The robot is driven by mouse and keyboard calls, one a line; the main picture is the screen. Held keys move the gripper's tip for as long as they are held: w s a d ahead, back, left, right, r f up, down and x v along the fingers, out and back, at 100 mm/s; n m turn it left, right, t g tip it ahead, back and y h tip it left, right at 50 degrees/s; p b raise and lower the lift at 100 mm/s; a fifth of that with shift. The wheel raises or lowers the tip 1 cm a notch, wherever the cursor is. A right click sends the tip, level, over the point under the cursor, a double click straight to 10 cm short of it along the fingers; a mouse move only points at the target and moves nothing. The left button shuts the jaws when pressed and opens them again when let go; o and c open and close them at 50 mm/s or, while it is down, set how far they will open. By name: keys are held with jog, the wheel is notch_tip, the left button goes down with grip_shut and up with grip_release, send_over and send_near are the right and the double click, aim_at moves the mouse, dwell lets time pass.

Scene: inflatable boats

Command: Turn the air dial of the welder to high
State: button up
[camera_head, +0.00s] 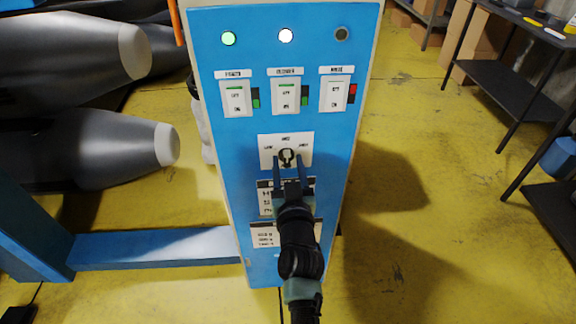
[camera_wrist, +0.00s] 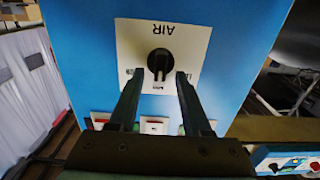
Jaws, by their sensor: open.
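The air dial (camera_head: 287,156) is a small black knob on a white plate (camera_head: 264,141) on the blue front of the welder (camera_head: 225,150). A label stands left, above and right of it, with the high label at right. In the wrist view the scene is upside down, and the dial (camera_wrist: 160,62) shows with its ridge upright, in line with the middle label. My gripper (camera_head: 288,160) is open in front of the dial. In the wrist view its two fingertips (camera_wrist: 160,73) are apart, one on each side of the dial's lower part; contact cannot be told.
Three rocker switches (camera_head: 289,97) and three lamps sit above the dial; the left lamp (camera_head: 228,38) is green, the middle one white, the right one dark. Grey boat tubes (camera_head: 100,148) lie at left. A dark shelf (camera_head: 505,78) stands at right. Yellow floor is clear between.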

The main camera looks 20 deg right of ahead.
jog(key=shift+w, duration=0.15)
grip_shut()
jog(key=shift+m, duration=0.4)
jog(key=m, duration=0.5)
jog(key=shift+d+f+m+b, duration=0.1)
jog(key=shift+d+m+b, duration=0.2)
jog(key=shift+b, duration=0.05)
jog(key=m, duration=0.5)
jog(key=shift+d+f, duration=0.15)
jog(key=shift+m, duration=0.4)
